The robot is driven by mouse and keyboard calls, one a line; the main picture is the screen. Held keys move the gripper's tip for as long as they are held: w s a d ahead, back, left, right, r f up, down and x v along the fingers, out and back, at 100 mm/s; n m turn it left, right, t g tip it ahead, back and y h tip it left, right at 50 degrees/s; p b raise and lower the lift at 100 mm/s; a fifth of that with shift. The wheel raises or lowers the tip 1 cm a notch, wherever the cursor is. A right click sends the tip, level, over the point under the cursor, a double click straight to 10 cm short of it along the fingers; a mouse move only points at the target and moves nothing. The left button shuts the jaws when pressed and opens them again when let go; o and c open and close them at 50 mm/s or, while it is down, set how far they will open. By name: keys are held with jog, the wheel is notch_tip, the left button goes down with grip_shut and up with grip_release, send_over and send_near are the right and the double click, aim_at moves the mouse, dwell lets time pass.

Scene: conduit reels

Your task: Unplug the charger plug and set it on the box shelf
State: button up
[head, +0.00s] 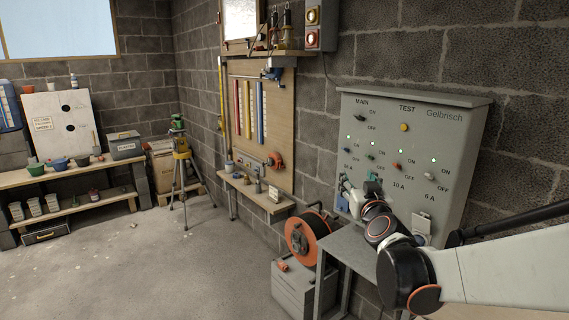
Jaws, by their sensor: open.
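The grey test panel (460,150) on the right wall carries switches, with sockets along its lower part. My gripper (348,190) is at the panel's lower left; it is small in the picture and partly covered by my wrist. It is open. A dark teal piece (373,188) and a blue piece (342,204) show beside it at the socket row. I cannot tell which of these, if any, is the charger plug, or whether the gripper touches it. A narrow wall shelf (250,191) sits under the wooden tool board; I cannot tell whether it is the box shelf.
An orange and black reel (301,235) stands on a grey box (292,290) left of a small grey table (350,239). A higher shelf (270,53) holds tools. The middle floor is clear.

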jog(key=w+d+f+m+t+h, duration=0.1)
jog(key=w+d+f+m+h, duration=0.25)
jog(key=w+d+h, duration=0.2)
jog(key=d+f+m+g+h, duration=0.3)
jog(key=d+f, duration=0.3)
jog(key=f, duration=0.6)
jog(key=s+d+f+m+g+h, duration=0.1)
jog(key=d+f+m+g+h, duration=0.3)
jog(key=f, duration=0.9)
jog(key=d+g+h, duration=0.1)
jog(key=d, duration=0.1)
jog(key=shift+s+d+h+p, duration=0.3)
jog(key=shift+h, duration=0.05)
jog(key=shift+x, duration=4.5)
jog(key=shift+b, duration=0.3)
